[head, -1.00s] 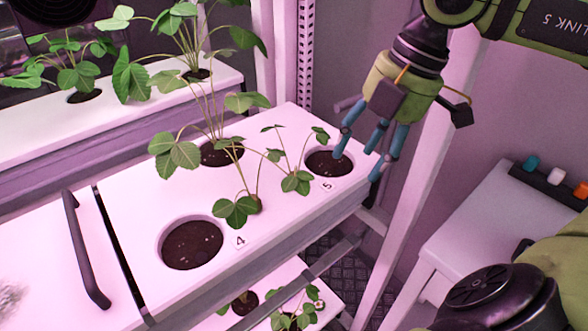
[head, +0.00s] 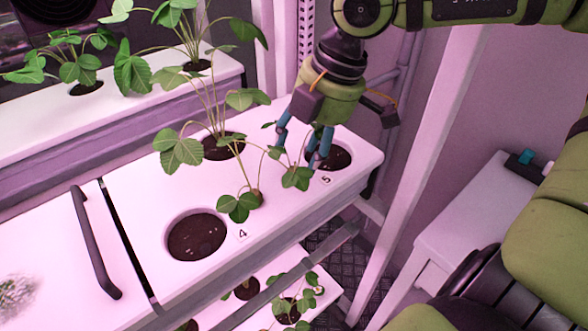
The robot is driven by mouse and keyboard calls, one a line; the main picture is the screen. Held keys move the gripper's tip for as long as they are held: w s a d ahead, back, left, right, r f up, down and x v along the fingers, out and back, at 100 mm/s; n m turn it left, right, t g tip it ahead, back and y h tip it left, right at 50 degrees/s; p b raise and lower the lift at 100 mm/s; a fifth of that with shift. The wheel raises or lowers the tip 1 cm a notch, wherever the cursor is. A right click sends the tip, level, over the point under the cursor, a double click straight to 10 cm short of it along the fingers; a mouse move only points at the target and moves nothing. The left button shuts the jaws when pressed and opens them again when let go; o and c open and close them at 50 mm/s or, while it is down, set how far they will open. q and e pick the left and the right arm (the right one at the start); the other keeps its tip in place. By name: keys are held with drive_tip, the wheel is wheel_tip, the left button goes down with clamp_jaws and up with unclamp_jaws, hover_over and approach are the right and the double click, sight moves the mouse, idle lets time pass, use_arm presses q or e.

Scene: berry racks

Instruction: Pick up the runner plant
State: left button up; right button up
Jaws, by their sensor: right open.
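A mother plant (head: 215,105) grows from a round soil hole in the white rack tray (head: 150,190). Thin stems run from it to two small runner plants. One runner plant (head: 240,206) lies beside label 4, and the other (head: 297,179) lies beside label 5. My right gripper (head: 300,160) is open, pointing down over the runner plant near label 5. Its blue fingers are around or just behind that plant's leaves and stems; the exact contact is hidden. My left gripper is not in view.
Empty soil holes lie by label 4 (head: 196,236) and label 5 (head: 336,157). A back shelf (head: 110,125) and a lower shelf (head: 240,318) hold more plants. A white upright post (head: 400,200) stands right of the tray. A white side table (head: 480,215) is farther right.

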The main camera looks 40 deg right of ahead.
sight(294, 169)
drive_tip(key=x, duration=0.4)
drive_tip(key=shift+r, duration=0.1)
drive_tip(key=c, duration=0.8)
